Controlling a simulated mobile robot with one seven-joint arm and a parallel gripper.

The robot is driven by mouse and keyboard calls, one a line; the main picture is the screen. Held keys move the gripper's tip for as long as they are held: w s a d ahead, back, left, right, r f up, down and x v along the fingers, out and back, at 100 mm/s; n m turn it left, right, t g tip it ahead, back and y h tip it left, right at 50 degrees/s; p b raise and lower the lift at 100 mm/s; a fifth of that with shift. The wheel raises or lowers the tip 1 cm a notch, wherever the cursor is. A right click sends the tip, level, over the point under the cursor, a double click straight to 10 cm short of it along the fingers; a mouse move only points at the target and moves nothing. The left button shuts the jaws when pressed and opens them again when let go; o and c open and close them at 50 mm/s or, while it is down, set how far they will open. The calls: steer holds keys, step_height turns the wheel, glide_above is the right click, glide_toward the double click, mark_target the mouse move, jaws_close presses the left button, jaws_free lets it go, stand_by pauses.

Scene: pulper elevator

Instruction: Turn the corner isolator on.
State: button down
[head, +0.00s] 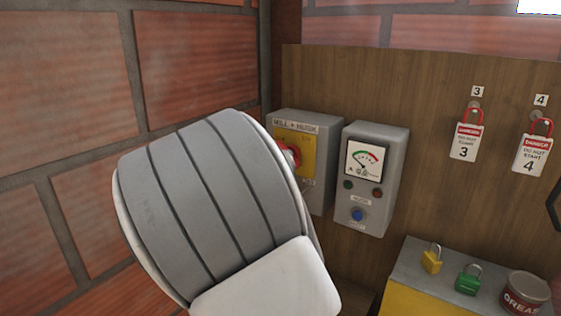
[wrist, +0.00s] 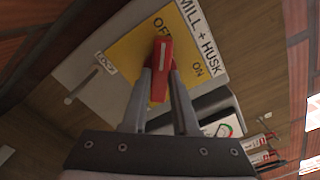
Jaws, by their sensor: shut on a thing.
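The corner isolator (head: 325,185) is a grey box labelled MILL + HUSK, mounted on the wood panel beside the brick corner. Its yellow plate (wrist: 133,52) carries the words OFF and ON. The red handle (wrist: 162,62) has a white line on its upper end, on the OFF side of the plate, away from ON. My gripper (wrist: 160,88) is shut on the handle, one finger on each side. In the head view my grey and white arm hides the gripper and part of the box; a bit of the red handle (head: 293,155) shows.
A grey meter box (head: 371,205) with a blue button stands close to the isolator's right. Red padlocks with danger tags (head: 467,142) hang farther right. Yellow (head: 431,261) and green (head: 467,281) padlocks and a grease tin (head: 524,294) rest on a ledge below.

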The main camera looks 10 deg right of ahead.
steer(key=m+b, duration=0.6)
steer(key=m, duration=0.4)
steer(key=shift+f+b, duration=0.1)
steer(key=shift+b, duration=0.2)
steer(key=shift+m, duration=0.3)
steer(key=c, duration=0.7)
jaws_free()
steer(key=shift+a, duration=0.1)
steer(key=b+v, duration=0.1)
steer(key=v, duration=1.6)
steer(key=shift+s, duration=0.15)
